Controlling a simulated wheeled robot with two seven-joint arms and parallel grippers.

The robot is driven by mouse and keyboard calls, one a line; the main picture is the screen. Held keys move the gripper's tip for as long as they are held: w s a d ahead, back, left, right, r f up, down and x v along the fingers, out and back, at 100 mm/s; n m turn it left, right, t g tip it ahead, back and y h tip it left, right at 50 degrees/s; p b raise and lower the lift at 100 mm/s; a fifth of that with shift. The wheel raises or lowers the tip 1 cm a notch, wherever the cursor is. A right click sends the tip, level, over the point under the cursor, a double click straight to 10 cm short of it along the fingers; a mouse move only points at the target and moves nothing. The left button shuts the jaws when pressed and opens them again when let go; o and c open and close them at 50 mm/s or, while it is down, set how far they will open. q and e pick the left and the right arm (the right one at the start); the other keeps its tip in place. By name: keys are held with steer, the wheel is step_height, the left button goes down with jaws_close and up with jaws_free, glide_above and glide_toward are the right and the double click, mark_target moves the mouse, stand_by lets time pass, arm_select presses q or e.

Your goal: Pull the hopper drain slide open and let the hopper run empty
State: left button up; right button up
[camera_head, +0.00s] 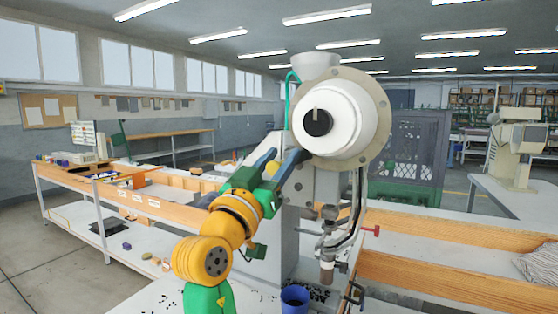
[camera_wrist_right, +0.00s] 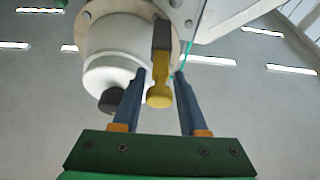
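The eyelet press stands at the middle of the head view, with a white round hopper drum (camera_head: 340,112) that has a black knob (camera_head: 316,122) on its face. A yellow round-ended handle on a dark flat bar, seemingly the drain slide (camera_wrist_right: 159,92), hangs beneath the hopper in the right wrist view. Its yellow end (camera_head: 272,168) also shows in the head view. My right gripper (camera_head: 279,160) has its blue fingers spread on either side of this handle, with gaps on both sides in the wrist view (camera_wrist_right: 159,98). The hopper's contents are hidden. My left gripper is out of view.
A blue cup (camera_head: 295,298) stands on the bench below the press, with small dark pieces scattered around it. Wooden rails (camera_head: 450,280) run to the right. A dark crate (camera_head: 412,155) stands behind.

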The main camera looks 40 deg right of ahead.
steer(key=b+v, duration=0.3)
steer(key=v, duration=0.3)
steer(key=shift+a+f+b, duration=0.25)
steer(key=shift+b, duration=0.05)
steer(key=shift+s+a, duration=0.15)
steer(key=shift+a, duration=0.15)
steer(key=shift+d, duration=0.1)
